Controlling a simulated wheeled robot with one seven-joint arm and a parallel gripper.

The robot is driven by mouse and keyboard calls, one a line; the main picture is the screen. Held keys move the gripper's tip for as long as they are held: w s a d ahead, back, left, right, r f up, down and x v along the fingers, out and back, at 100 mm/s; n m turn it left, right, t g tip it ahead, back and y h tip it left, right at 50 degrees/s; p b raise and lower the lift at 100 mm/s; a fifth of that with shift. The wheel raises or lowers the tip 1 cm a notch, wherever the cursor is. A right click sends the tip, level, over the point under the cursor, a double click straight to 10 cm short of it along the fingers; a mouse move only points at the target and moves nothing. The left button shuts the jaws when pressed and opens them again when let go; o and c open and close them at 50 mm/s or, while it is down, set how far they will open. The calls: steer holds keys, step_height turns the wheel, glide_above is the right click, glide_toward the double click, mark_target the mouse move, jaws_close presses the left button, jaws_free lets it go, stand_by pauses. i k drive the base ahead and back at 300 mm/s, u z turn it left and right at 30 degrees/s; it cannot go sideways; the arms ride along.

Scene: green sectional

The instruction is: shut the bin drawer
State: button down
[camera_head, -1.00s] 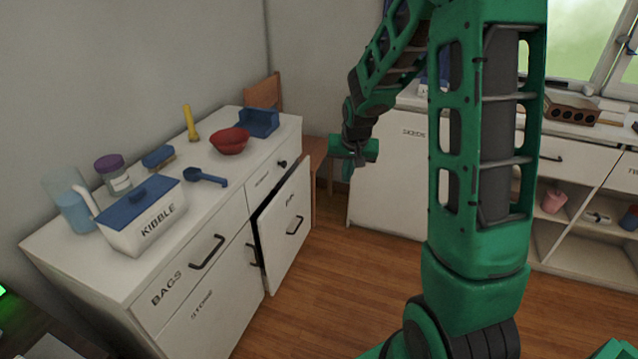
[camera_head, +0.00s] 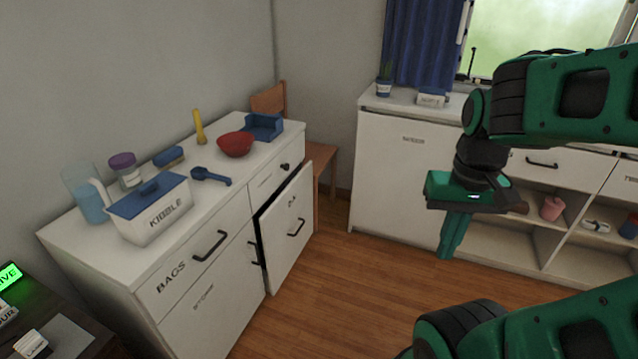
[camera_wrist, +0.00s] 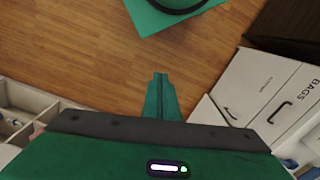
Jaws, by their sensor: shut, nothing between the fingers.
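The bin drawer (camera_head: 288,232) is the white front with a dark handle at the lower right of the white cabinet (camera_head: 205,263) in the head view. It stands pulled out from the cabinet, with a dark gap along its left and top edges. My gripper (camera_head: 447,250) points down over the wooden floor, well to the right of the drawer and apart from it. In the wrist view my gripper (camera_wrist: 160,82) shows its fingers together and empty.
On the cabinet top stand a kibble box (camera_head: 150,208), a red bowl (camera_head: 236,145), a blue scoop (camera_head: 211,176) and other items. A wooden chair (camera_head: 322,165) stands behind the drawer. Another white cabinet (camera_head: 390,175) is at the back. The floor (camera_head: 345,280) between drawer and gripper is clear.

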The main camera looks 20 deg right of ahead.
mark_target(286, 226)
steer(key=z, duration=0.4)
steer(key=i, duration=1.25)
steer(key=u, duration=0.05)
